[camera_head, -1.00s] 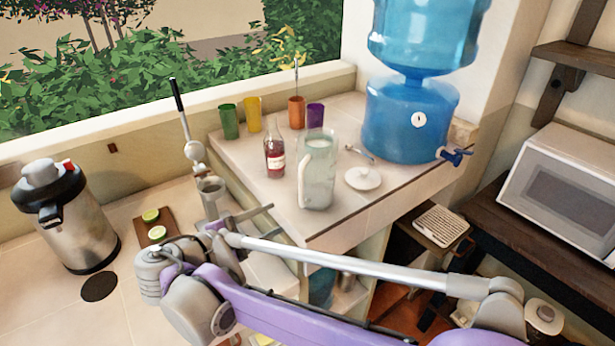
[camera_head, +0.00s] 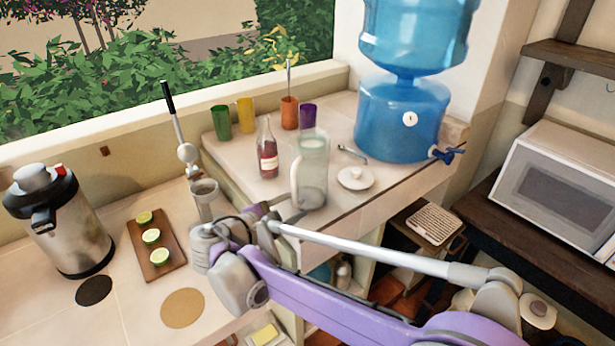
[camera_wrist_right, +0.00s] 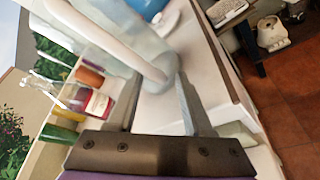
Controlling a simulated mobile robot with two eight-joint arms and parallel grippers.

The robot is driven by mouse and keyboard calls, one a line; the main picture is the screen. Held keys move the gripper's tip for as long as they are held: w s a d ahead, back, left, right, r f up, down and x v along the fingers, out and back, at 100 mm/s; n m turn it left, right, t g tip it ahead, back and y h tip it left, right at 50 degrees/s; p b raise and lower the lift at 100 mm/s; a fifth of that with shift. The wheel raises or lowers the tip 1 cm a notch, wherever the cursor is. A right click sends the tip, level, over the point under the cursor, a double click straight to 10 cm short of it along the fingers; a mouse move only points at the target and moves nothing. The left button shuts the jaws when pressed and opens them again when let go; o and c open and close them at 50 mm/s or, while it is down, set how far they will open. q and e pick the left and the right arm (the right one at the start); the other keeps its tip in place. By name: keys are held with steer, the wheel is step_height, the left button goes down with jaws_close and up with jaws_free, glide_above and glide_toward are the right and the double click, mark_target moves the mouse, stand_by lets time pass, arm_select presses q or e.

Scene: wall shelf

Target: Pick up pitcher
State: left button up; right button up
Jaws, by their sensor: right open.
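The pitcher (camera_head: 315,170) is a clear glass jug standing upright on the raised tiled counter, its handle on the left side facing my arm. My right gripper (camera_head: 286,205) is open and low, just in front of and left of the pitcher's base. In the right wrist view, the pitcher (camera_wrist_right: 150,40) and its pale handle fill the upper left. The handle's lower end lies at the open fingertips (camera_wrist_right: 160,82). Nothing shows gripped, and I cannot tell whether the fingers touch the glass. My left gripper is not in view.
A red bottle (camera_head: 267,155) stands close left of the pitcher, and a white lid (camera_head: 356,179) lies to its right. Coloured cups stand behind, including an orange one (camera_head: 289,112). A blue water dispenser (camera_head: 400,125) stands at the right back.

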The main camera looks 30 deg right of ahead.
jaws_close()
stand_by(1.3)
